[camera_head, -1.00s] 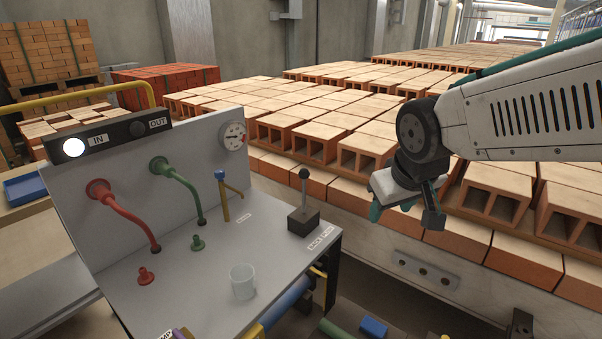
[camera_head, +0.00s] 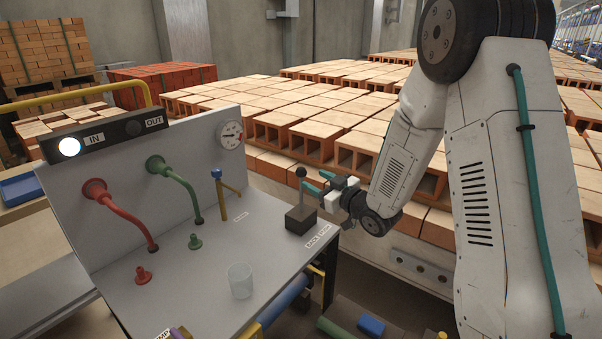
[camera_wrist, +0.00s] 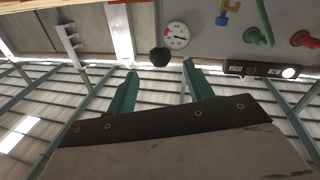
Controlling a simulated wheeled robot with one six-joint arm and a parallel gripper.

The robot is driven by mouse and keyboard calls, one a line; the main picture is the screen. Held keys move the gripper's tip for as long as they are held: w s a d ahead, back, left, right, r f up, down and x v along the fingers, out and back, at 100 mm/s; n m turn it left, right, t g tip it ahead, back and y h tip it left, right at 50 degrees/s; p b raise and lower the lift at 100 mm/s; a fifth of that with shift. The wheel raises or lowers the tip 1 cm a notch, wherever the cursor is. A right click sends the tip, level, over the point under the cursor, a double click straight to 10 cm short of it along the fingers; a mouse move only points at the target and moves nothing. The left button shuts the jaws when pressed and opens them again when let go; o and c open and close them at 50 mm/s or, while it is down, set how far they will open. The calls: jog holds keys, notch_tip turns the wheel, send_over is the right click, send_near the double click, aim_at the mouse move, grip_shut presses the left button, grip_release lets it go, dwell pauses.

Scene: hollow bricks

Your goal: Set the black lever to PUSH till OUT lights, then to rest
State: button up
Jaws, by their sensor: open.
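The black lever (camera_head: 301,190) stands on a dark box on the grey panel's near right corner and looks about upright. Its round knob shows in the wrist view (camera_wrist: 160,57), just beyond and between my teal fingertips. My gripper (camera_head: 317,182) is open and empty, reaching from the right close beside the knob; its fingers also show in the wrist view (camera_wrist: 160,69). I cannot tell whether they touch the knob. The IN lamp (camera_head: 69,147) is lit white. The OUT lamp (camera_head: 133,129) is dark. Label plates (camera_head: 318,237) lie in front of the lever box; their words are hard to read.
A red hose (camera_head: 124,218), a green hose (camera_head: 183,179), a blue-topped yellow tap (camera_head: 224,195) and a clear cup (camera_head: 240,281) are on the panel left of the lever. A gauge (camera_head: 230,135) sits on the upright board. Rows of hollow bricks (camera_head: 300,120) fill the back.

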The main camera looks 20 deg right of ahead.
aim_at(305, 174)
jog(key=x, duration=0.7)
jog(key=shift+w+a, duration=0.1)
jog(key=shift+w, duration=0.1)
